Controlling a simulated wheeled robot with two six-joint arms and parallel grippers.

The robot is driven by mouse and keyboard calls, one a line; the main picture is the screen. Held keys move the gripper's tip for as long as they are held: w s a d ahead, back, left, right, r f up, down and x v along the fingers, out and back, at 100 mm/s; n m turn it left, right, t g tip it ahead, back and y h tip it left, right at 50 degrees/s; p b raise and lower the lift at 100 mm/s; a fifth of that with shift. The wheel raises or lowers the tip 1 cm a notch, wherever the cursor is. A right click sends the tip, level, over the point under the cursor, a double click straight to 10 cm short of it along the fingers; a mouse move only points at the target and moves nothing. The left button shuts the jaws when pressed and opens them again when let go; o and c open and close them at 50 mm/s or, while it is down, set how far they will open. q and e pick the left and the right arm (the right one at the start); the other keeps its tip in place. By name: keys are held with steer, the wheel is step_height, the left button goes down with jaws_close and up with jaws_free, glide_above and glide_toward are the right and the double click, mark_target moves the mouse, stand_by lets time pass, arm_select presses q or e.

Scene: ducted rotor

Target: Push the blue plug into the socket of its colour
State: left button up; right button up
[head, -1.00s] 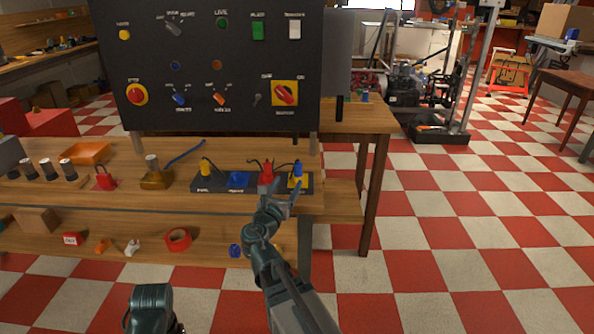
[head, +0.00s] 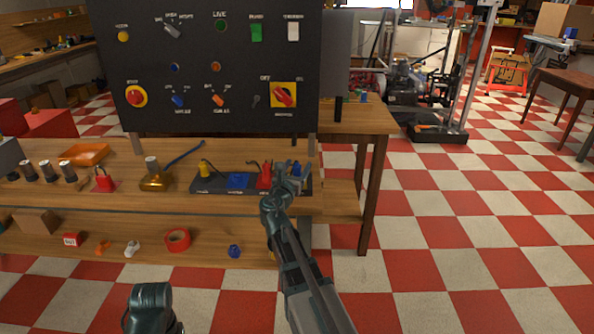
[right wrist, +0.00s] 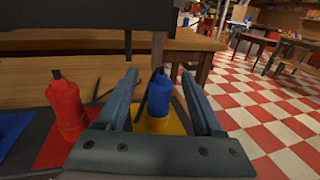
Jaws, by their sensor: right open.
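The blue plug (right wrist: 158,98) stands upright on a yellow socket (right wrist: 176,128) at the right end of a dark strip (head: 214,187). My right gripper (right wrist: 160,75) is open, with one finger on each side of the blue plug. I cannot tell whether they touch it. In the head view this gripper (head: 290,171) partly covers the plug. The blue socket (head: 238,180) on the strip is empty. Its edge also shows at the left of the right wrist view (right wrist: 14,128). My left gripper is out of view; only part of that arm shows.
The red plug (right wrist: 66,105) stands on a red socket just left of my right gripper. The yellow plug (head: 205,168) stands at the strip's left end. A black control panel (head: 205,75) rises behind. A brass-coloured object (head: 155,181) is left of the strip.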

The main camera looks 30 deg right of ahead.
steer(key=x, duration=0.2)
steer(key=shift+w+d, duration=0.25)
steer(key=shift+r, duration=0.1)
jaws_close()
